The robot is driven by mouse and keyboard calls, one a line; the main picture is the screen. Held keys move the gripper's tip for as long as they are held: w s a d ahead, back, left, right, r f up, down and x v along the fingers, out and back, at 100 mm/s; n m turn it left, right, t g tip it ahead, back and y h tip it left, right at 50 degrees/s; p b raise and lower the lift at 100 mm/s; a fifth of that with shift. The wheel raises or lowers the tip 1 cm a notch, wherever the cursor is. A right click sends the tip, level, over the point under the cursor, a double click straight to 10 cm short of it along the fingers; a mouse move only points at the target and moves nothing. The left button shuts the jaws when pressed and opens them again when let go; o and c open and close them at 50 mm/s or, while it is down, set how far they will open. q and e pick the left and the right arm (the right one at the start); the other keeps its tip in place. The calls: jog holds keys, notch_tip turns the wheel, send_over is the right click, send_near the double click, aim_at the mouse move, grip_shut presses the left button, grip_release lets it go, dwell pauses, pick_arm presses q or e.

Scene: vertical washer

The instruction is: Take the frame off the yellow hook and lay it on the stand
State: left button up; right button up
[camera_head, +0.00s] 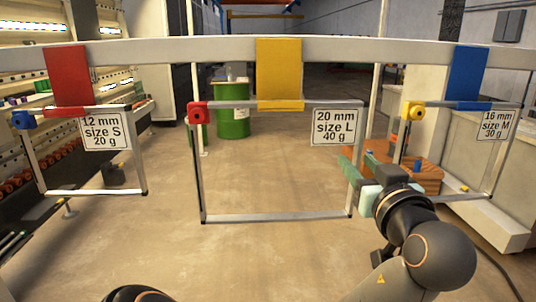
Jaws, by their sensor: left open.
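The yellow hook (279,75) hangs over the grey rail. A large grey rectangular frame (270,217) hangs from it, upright, with a red corner block (197,113) and a label (335,127) reading 20 mm, size L, 40 g. I cannot make out a stand for certain.
A red hook (68,75) holds a size S frame (95,192) at left. A blue hook (469,75) holds a size M frame (497,150) at right. The grey rail (200,50) spans the view. A green drum (233,122) stands behind; the floor between is bare.

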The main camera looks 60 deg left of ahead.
pick_arm(q)
jog(key=x, duration=0.3)
jog(key=p+x, duration=0.1)
jog(key=x, duration=0.1)
jog(key=shift+w+a+f, duration=0.15)
jog(key=shift+a+f, duration=0.1)
jog(key=shift+a, duration=0.1)
grip_shut()
dwell(0.4)
